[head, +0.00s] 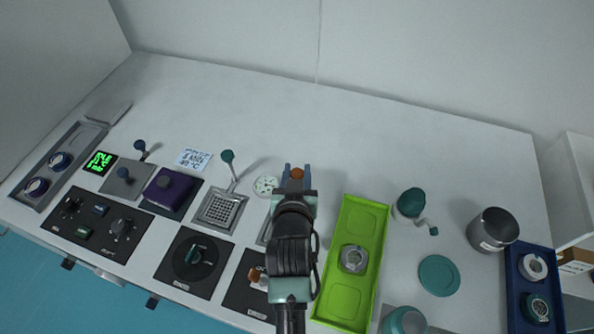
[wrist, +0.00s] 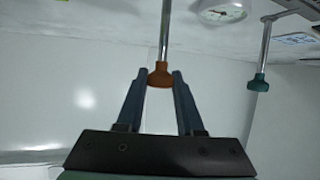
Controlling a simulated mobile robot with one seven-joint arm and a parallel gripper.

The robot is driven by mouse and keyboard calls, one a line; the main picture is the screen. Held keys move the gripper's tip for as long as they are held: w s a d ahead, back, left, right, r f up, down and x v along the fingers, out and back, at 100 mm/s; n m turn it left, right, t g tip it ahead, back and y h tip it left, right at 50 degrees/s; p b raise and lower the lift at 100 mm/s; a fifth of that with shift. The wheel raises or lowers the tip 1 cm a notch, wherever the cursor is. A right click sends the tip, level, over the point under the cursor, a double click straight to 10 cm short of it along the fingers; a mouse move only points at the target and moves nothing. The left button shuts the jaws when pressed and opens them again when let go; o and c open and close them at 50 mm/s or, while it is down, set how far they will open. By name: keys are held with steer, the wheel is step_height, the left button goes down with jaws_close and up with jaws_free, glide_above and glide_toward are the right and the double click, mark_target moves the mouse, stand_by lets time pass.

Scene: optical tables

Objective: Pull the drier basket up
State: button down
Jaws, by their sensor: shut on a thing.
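My gripper (head: 297,169) is shut on an orange knob (head: 297,175) near the middle of the bench. In the wrist view the knob (wrist: 160,76) caps a thin metal rod (wrist: 165,35) and sits between the two blue fingertips. My arm hides the basket end of this rod in the head view. A grey panel edge (head: 263,233) shows beside my arm. To its left, a perforated metal basket (head: 220,209) has a teal-knobbed handle (head: 227,157), which also shows in the wrist view (wrist: 259,82). No label tells which is the drier basket.
A round white gauge (head: 265,185) lies close left of my gripper. Black dial panels (head: 194,262) line the front. The bench behind my gripper is clear.

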steer(key=shift+w+r, duration=0.15)
steer(key=shift+r, duration=0.25)
steer(key=c, duration=0.8)
jaws_free()
steer(key=shift+c, duration=0.2)
steer(key=shift+o, duration=1.5)
steer(key=shift+f, duration=0.1)
steer(key=shift+f, duration=0.1)
steer(key=v, duration=1.3)
steer(key=shift+b, duration=0.4)
